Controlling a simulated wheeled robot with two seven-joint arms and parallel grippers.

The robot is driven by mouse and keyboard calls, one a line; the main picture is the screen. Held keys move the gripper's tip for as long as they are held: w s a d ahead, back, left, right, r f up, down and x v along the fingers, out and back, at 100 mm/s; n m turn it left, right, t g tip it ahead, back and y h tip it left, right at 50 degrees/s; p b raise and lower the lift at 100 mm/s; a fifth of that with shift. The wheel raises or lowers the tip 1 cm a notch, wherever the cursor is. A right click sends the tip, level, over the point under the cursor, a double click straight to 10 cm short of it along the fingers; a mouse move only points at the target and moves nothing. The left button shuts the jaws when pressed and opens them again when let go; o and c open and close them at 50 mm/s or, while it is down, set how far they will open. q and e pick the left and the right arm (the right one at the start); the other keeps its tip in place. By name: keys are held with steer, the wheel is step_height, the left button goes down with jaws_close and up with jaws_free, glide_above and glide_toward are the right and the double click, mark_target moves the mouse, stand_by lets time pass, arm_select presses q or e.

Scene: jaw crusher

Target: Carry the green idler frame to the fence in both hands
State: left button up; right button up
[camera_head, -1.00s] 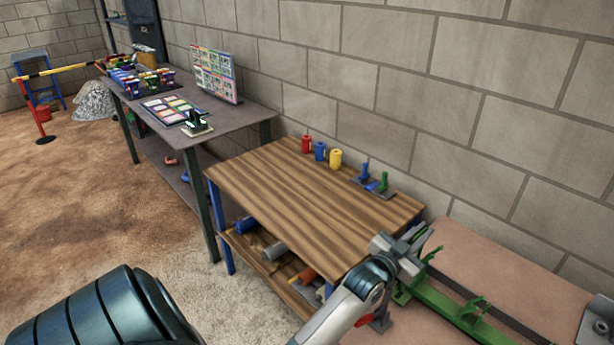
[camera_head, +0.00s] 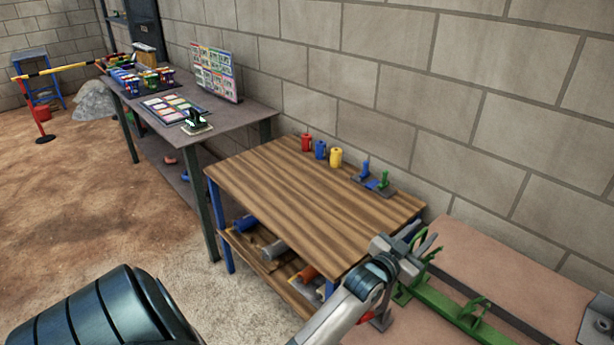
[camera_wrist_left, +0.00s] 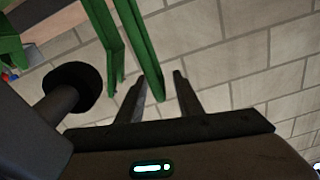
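The green idler frame (camera_head: 452,308) lies on the pinkish-brown surface at the lower right, with upright green brackets along it. Its far end runs out of the picture. My left gripper (camera_head: 424,241) is at the frame's near-left end, beside an upright bracket. Its two fingers are apart. In the left wrist view the gripper (camera_wrist_left: 156,95) is open, and a green bar of the frame (camera_wrist_left: 141,48) shows between and beyond the fingers. I cannot tell whether they touch it. My right gripper is not recognisable in view.
A wooden bench (camera_head: 310,195) stands left of the frame, holding red, blue and yellow cylinders and a small blue and green fixture (camera_head: 374,182). A dark table (camera_head: 232,120) stands farther back. A striped barrier (camera_head: 65,70) is at far left. Open floor lies at left.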

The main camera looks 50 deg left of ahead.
arm_select(q)
steer(key=shift+s+r, duration=0.1)
steer(key=shift+r, duration=0.1)
arm_select(e)
steer(key=shift+o, duration=1)
steer(key=shift+s+r, duration=0.1)
